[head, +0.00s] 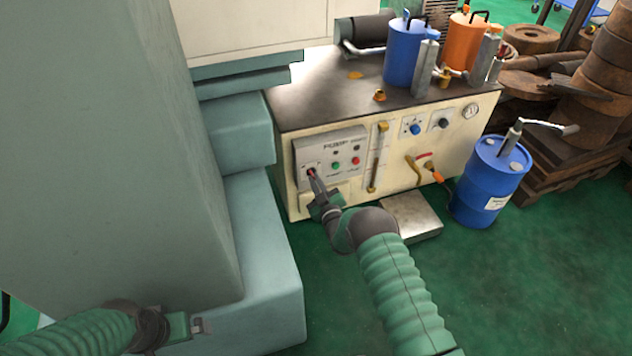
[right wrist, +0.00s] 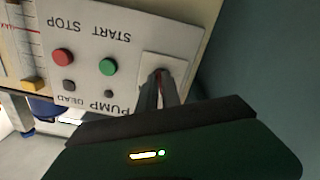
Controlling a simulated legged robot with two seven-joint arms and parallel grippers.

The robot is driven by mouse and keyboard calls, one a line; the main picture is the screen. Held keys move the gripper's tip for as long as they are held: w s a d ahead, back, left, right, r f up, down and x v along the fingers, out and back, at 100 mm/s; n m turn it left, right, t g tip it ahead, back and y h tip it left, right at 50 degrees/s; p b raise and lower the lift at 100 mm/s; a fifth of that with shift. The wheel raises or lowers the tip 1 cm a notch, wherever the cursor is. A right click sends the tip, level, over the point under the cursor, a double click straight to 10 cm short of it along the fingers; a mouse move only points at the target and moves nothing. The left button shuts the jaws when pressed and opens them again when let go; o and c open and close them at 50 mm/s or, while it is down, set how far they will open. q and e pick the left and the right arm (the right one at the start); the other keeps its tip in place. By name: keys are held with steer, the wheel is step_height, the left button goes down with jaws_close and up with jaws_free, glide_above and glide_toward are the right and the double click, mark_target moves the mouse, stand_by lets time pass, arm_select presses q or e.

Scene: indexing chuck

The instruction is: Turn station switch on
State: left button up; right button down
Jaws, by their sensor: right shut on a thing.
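The station switch (head: 311,171) is a small reddish knob at the left of the pump panel (head: 345,150). My right gripper (head: 315,180) reaches it from below and in front. In the right wrist view, the right fingertips (right wrist: 160,80) are shut on the switch at its pale square plate (right wrist: 178,66). The fingers hide most of the knob, so its exact angle is unclear. My left gripper (head: 200,326) is low at the left of the head view, away from the panel. Its jaw opening cannot be made out.
A green START button (right wrist: 107,67) and a red STOP button (right wrist: 63,57) sit beside the switch. A large grey-green machine (head: 130,130) stands close on the left. A blue drum (head: 490,185) and a metal step (head: 412,214) are on the right. Green floor lies open in front.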

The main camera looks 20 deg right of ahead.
steer(key=m+p, duration=0.1)
steer(key=m, duration=0.4)
steer(key=shift+a+m, duration=0.15)
steer(key=shift+m, duration=0.15)
steer(key=m, duration=0.5)
steer(key=shift+s+a+f, duration=0.1)
steer(key=shift+m, duration=0.4)
steer(key=c, duration=1.5)
jaws_free()
steer(key=shift+c, duration=0.2)
steer(key=shift+p, duration=0.3)
steer(key=s+p, duration=0.8)
steer(key=s, duration=0.8)
steer(key=shift+s+d, duration=0.3)
steer(key=shift+s, duration=0.1)
